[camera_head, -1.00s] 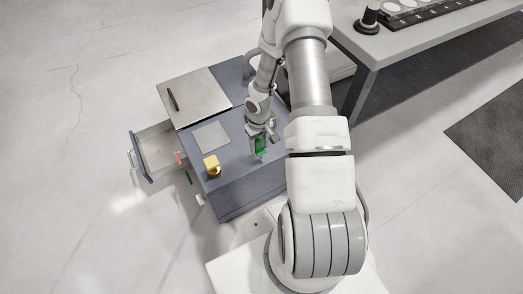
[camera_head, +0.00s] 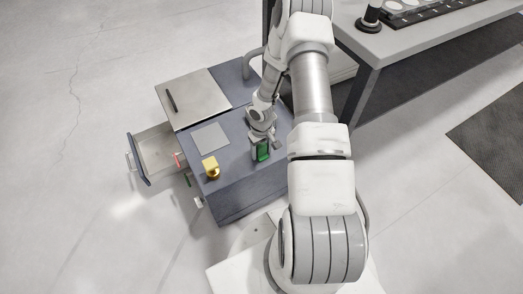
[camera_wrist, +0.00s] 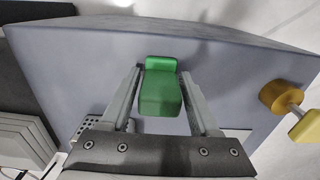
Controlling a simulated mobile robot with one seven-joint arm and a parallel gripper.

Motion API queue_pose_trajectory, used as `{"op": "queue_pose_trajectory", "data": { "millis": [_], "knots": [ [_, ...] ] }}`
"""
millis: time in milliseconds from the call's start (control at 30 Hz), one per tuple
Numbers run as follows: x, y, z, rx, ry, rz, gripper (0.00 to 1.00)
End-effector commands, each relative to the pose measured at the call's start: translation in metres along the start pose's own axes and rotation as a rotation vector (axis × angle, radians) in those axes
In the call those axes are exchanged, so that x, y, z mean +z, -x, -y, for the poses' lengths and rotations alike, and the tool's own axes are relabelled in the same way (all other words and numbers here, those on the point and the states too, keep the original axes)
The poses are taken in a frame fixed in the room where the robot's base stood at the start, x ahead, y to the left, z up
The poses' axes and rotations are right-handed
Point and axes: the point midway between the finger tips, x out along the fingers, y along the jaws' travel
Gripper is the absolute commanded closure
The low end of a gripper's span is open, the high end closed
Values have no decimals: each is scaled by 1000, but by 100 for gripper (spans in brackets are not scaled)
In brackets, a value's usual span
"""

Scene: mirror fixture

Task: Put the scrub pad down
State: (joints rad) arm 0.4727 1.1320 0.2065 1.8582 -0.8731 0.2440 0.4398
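The green scrub pad (camera_head: 263,151) is a block between the fingers of my gripper (camera_head: 262,150), over the front right part of the blue-grey cabinet top (camera_head: 232,185). In the wrist view the pad (camera_wrist: 160,92) sits between the two fingertips (camera_wrist: 161,80), which lie close against its sides. My gripper looks shut on it. I cannot tell whether the pad's underside touches the top.
A yellow knobbed object (camera_head: 211,168) stands to the left on the cabinet top; it also shows in the wrist view (camera_wrist: 281,98). A grey square plate (camera_head: 211,138) lies behind it. An open drawer (camera_head: 158,150) juts out left. A workbench (camera_head: 400,42) stands at the upper right.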

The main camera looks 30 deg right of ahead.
Motion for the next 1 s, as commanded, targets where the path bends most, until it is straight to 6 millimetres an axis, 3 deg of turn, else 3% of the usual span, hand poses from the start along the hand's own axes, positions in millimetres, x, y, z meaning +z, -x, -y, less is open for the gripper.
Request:
{"op": "queue_pose_trajectory", "data": {
  "millis": [100, 467, 1000],
  "knots": [
    [0, 0, 0, 0, 0, 0, 20],
    [0, 7, 0, 0, 0, -1, 20],
    [0, 111, 0, 0, -1, -2, 20]
  ]
}}
